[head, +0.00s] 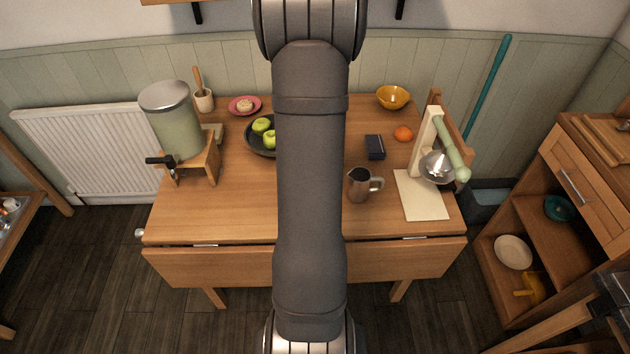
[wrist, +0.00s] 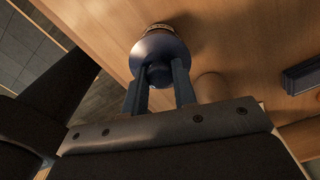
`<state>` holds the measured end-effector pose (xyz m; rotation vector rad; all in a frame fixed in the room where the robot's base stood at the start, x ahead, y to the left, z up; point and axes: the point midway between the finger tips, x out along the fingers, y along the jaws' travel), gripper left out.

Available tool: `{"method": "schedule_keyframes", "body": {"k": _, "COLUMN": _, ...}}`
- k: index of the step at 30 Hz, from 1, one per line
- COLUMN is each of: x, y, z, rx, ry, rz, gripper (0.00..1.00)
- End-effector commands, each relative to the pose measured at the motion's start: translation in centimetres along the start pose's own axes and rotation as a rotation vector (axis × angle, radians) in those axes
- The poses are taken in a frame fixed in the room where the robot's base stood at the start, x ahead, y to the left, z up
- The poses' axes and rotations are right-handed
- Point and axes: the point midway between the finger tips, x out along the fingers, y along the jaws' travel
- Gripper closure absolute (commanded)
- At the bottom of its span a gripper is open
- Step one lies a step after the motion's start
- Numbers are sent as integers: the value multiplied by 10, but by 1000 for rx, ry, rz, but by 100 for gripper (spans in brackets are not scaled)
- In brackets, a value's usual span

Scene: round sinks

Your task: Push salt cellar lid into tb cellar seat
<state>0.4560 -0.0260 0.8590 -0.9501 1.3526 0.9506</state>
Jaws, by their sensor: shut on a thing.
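In the wrist view my gripper (wrist: 159,88) is shut on a round dark blue piece, which looks like the salt cellar lid (wrist: 157,48). Its narrow knob sits between the two fingertips, and its wide domed part faces away from me, over the wooden table. A thin paler band shows at its far edge; I cannot tell whether this is the lid's rim or the cellar seat under it, nor whether the lid touches anything. In the head view my arm covers the middle of the table and hides my gripper, the lid and any cellar there.
A dark blue box (head: 375,147) lies right of my arm and shows in the wrist view (wrist: 303,76). A metal jug (head: 360,186), a lever press (head: 437,165) and an orange (head: 403,134) stand right. A dark bowl of apples (head: 255,143) is left. The table's (head: 215,215) front left is clear.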

Motion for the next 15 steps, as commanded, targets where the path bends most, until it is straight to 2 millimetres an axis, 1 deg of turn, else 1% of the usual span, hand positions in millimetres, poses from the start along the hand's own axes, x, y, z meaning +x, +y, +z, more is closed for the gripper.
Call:
{"method": "schedule_keyframes", "body": {"k": 12, "x": 0, "y": 0, "z": 0, "rx": 0, "ry": 0, "rz": 0, "gripper": 96}}
{"method": "schedule_keyframes", "body": {"k": 13, "x": 0, "y": 0, "z": 0, "rx": 0, "ry": 0, "rz": 0, "gripper": 73}}
{"method": "schedule_keyframes", "body": {"k": 15, "x": 0, "y": 0, "z": 0, "rx": 0, "ry": 0, "rz": 0, "gripper": 59}}
